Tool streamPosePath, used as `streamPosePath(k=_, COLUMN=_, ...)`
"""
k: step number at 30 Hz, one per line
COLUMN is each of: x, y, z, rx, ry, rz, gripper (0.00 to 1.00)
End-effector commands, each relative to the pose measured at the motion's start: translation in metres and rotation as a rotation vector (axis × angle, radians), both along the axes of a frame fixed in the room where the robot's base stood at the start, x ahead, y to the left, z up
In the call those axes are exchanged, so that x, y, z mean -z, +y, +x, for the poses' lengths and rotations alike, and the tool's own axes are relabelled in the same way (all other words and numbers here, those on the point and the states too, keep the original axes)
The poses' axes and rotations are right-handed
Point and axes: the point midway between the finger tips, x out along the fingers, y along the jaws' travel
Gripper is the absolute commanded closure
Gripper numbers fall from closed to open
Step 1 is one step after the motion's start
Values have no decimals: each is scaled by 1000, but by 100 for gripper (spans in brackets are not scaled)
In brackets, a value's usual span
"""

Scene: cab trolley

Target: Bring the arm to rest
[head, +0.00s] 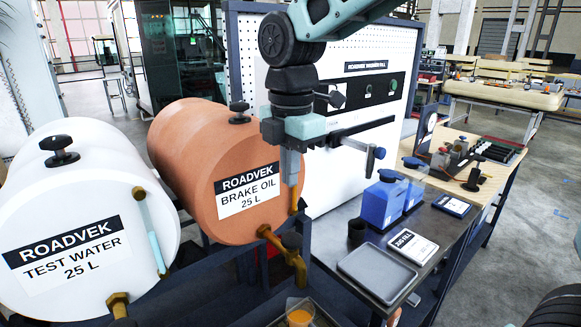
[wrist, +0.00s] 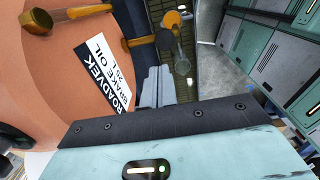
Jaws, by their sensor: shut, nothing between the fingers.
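My gripper (head: 290,180) hangs with its fingers pointing down, in front of the right part of the orange brake oil drum (head: 190,150). Its fingers are together with nothing between them. In the wrist view the closed grey fingers (wrist: 157,88) show beside the drum's label (wrist: 103,75). My arm comes in from the top right of the head view and bends down to the gripper. Whether the gripper touches the drum cannot be told.
A white test water drum (head: 85,215) stands at left. A brass tap (head: 285,255) is below my gripper, with an amber-filled cup (head: 299,314) under it. The right bench holds a grey tray (head: 377,272), blue containers (head: 383,203) and a dark cup (head: 357,231). A white panel (head: 345,165) stands behind.

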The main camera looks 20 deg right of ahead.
Motion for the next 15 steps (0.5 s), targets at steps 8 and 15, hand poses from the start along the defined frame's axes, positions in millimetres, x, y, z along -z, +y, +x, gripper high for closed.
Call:
streamPosePath(k=8, x=-13, y=0, z=0, rx=0, ry=1, rz=0, gripper=100)
streamPosePath(k=15, x=-13, y=0, z=0, rx=0, ry=0, rz=0, gripper=100)
